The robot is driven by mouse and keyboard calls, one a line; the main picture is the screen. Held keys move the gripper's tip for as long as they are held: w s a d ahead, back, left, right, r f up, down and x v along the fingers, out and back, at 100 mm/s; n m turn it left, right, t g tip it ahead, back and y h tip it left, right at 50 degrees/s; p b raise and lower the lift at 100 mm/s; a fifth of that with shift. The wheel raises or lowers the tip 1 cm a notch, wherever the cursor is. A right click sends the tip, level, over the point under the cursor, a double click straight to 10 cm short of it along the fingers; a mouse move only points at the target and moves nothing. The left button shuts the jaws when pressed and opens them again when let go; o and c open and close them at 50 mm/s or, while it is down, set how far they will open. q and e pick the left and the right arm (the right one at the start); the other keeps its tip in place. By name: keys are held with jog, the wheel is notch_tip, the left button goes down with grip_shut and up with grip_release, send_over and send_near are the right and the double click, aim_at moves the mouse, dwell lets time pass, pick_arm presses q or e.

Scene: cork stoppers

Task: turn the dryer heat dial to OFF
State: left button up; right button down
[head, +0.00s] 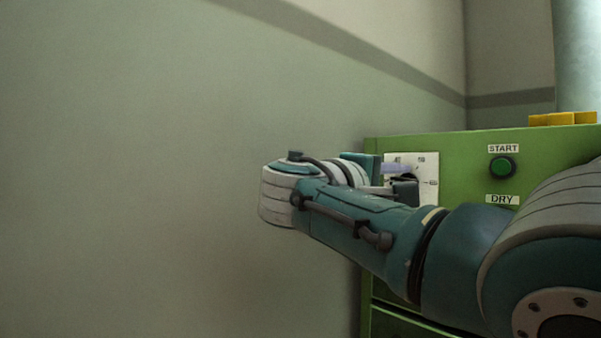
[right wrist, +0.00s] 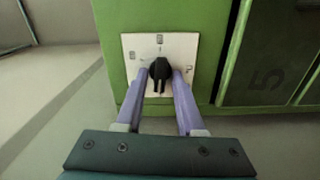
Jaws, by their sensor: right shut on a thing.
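The heat dial is a black knob (right wrist: 160,70) on a white marked plate (right wrist: 130,45) on the green dryer (head: 450,148). In the head view the plate (head: 428,163) shows, but my right wrist and gripper cover much of the dial. My right gripper (right wrist: 160,76) has its two purple fingers on either side of the knob, shut on it. The knob's narrow end points toward the gripper palm in the right wrist view. The plate's markings are too small to read. My left gripper is not in view.
A green START button (head: 502,167) sits on the dryer face right of the dial, above a DRY label (head: 502,199). Yellow blocks (head: 562,118) lie on top of the dryer. A plain wall fills the left.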

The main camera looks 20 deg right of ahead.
jog(key=shift+r+n, duration=0.15)
jog(key=shift+n, duration=0.35)
jog(key=c, duration=0.8)
grip_release()
jog(key=shift+c, duration=0.2)
jog(key=shift+a, duration=0.1)
jog(key=b+v, duration=0.1)
jog(key=v, duration=0.9)
